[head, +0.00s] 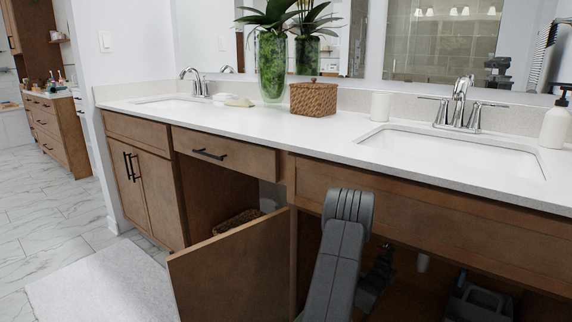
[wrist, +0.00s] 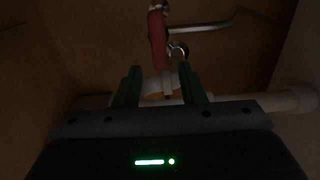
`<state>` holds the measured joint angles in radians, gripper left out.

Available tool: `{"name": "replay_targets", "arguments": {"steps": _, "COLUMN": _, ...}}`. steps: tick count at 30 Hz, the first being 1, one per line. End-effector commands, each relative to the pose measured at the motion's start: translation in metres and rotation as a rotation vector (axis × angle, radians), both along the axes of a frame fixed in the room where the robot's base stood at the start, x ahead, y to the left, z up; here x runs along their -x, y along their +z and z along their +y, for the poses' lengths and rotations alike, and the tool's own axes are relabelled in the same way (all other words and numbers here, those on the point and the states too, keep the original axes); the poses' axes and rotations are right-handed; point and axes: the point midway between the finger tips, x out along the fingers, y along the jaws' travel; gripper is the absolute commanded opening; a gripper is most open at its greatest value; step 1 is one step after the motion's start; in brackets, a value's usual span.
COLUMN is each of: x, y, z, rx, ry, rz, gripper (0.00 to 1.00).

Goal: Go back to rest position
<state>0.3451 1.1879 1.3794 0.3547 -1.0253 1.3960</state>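My arm reaches into the open under-sink cabinet on the right in the head view. My gripper (wrist: 161,85) shows in the wrist view with its two dark green fingers apart. No held object is clear between them. A red-handled fitting (wrist: 158,40) and a white pipe (wrist: 290,101) are beyond the fingers in the dim cabinet. I cannot tell how far they are from the fingertips. In the head view the arm hides much of the gripper.
An open cabinet door (head: 235,270) stands out to the left of my arm. The countertop (head: 300,130) is above, with a sink (head: 450,150), a woven box (head: 313,98) and a soap bottle (head: 555,122). A dark caddy (head: 478,300) sits low in the cabinet. A bath mat (head: 105,285) lies left.

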Motion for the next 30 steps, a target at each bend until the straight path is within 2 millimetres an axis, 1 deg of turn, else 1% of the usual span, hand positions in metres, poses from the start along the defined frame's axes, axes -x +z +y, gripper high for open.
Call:
{"name": "replay_targets", "arguments": {"steps": 3, "x": -0.013, "y": -0.002, "z": -0.010, "rx": 0.000, "ry": -0.001, "rz": -0.001, "gripper": 0.36}}
{"name": "replay_targets", "arguments": {"steps": 6, "x": -0.020, "y": -0.001, "z": -0.015, "rx": 0.000, "ry": 0.000, "rz": 0.000, "gripper": 0.36}}
{"name": "replay_targets", "arguments": {"steps": 12, "x": -0.026, "y": 0.000, "z": -0.020, "rx": 0.002, "ry": 0.000, "rz": 0.001, "gripper": 0.36}}
{"name": "replay_targets", "arguments": {"steps": 23, "x": -0.024, "y": 0.001, "z": -0.018, "rx": 0.003, "ry": 0.000, "rz": 0.002, "gripper": 0.36}}
{"name": "replay_targets", "arguments": {"steps": 26, "x": -0.019, "y": 0.001, "z": -0.014, "rx": 0.000, "ry": 0.001, "rz": 0.002, "gripper": 0.36}}
{"name": "replay_targets", "arguments": {"steps": 30, "x": -0.004, "y": 0.002, "z": -0.002, "rx": -0.002, "ry": 0.001, "rz": 0.002, "gripper": 0.36}}
